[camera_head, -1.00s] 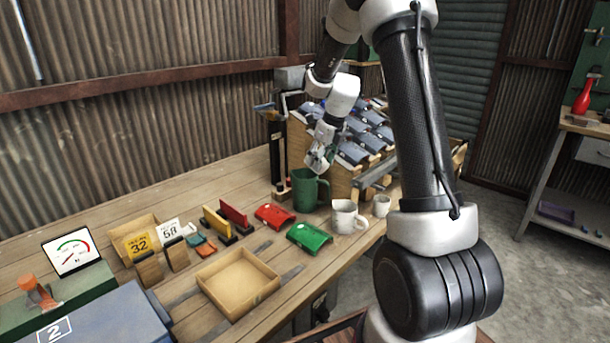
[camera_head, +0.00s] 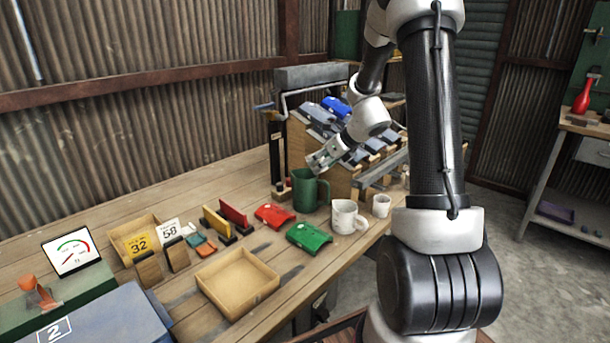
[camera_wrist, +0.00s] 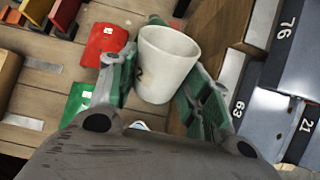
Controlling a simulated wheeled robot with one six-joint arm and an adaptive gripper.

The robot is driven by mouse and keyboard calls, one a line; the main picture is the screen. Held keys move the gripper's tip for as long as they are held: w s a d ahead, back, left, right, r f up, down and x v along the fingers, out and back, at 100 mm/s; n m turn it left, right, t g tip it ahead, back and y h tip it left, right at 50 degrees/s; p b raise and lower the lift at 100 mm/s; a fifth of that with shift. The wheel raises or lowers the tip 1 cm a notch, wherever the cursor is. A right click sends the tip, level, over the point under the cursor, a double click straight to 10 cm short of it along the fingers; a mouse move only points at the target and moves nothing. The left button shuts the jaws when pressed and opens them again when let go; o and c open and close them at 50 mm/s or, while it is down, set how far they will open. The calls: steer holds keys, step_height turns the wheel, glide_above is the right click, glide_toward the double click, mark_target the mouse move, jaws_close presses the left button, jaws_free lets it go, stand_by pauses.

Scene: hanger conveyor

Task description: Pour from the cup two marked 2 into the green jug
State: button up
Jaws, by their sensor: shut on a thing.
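My gripper (camera_wrist: 158,85) is shut on a white cup (camera_wrist: 168,62) with a dark 2 on its side, partly covered by a finger. The cup's round mouth faces the top of the wrist view. In the head view my gripper (camera_head: 318,160) is just above the green jug (camera_head: 305,190), close to its open top and slanting down to the left. The held cup is hard to make out there. The jug stands upright on the wooden table, handle to the right.
A white mug (camera_head: 346,216) and a smaller white cup (camera_head: 381,206) stand right of the jug. Red (camera_head: 274,216) and green (camera_head: 309,237) pieces lie in front. A wooden rack (camera_head: 335,172) of numbered dark pieces stands close behind. An empty wooden tray (camera_head: 238,283) sits nearer.

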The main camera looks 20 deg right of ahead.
steer(key=f+t, duration=0.1)
steer(key=t+y, duration=0.1)
steer(key=shift+f+t, duration=0.35)
steer(key=shift+t, duration=0.05)
steer(key=shift+w+a+f+t+y, duration=0.1)
steer(key=shift+w+f+t+y, duration=0.1)
steer(key=shift+t+y, duration=0.25)
steer(key=shift+w+t, duration=0.1)
steer(key=shift+t, duration=0.35)
steer(key=shift+f+t, duration=0.35)
steer(key=shift+t, duration=0.15)
steer(key=shift+w+a+f+t+y, duration=0.15)
steer(key=shift+w+f+t+y, duration=0.1)
steer(key=shift+t+y, duration=0.15)
steer(key=shift+r, duration=0.1)
steer(key=shift+r, duration=0.1)
